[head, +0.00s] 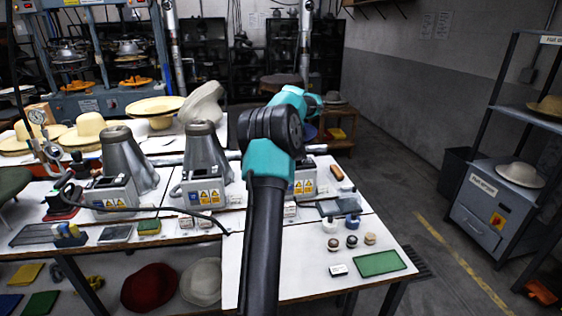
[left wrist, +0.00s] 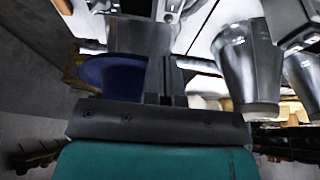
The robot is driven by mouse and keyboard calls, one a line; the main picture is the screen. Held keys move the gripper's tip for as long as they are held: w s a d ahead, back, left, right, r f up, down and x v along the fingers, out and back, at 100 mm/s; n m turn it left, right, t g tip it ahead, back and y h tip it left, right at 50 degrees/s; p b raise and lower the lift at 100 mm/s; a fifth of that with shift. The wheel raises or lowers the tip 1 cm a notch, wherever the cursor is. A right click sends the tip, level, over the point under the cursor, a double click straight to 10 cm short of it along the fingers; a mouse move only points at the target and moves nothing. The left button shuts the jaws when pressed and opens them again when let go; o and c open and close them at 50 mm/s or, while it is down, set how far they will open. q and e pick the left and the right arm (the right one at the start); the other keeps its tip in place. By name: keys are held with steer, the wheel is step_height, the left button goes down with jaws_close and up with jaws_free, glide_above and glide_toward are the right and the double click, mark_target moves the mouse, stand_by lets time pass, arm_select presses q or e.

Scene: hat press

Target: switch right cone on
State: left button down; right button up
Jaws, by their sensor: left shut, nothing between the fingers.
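The right cone is hidden behind my arm in the head view; only part of its control box (head: 305,182) with yellow labels shows right of the arm. In the left wrist view a grey metal body (left wrist: 140,35), probably the right cone, stands just beyond my left gripper (left wrist: 166,82). My left gripper is shut and empty; I cannot tell whether it touches anything. The gripper itself is hidden in the head view. The middle cone (head: 205,150) and left cone (head: 130,160) stand to the left. The right cone's switch is not clear to see. My right gripper is not in view.
A blue hat (left wrist: 108,75) is close beside the gripper. Small jars (head: 352,241) and a green pad (head: 380,263) lie on the front right of the white table. Straw hats (head: 90,128) sit at the left. A shelf rack (head: 490,190) stands across the aisle.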

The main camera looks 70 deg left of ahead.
arm_select(q)
steer(key=shift+s+a+r, duration=0.45)
steer(key=shift+s+r, duration=0.15)
steer(key=shift+s, duration=0.15)
steer(key=x, duration=1.4)
steer(key=shift+s+d+f, duration=0.15)
steer(key=shift+s+d, duration=0.05)
steer(key=shift+d, duration=0.1)
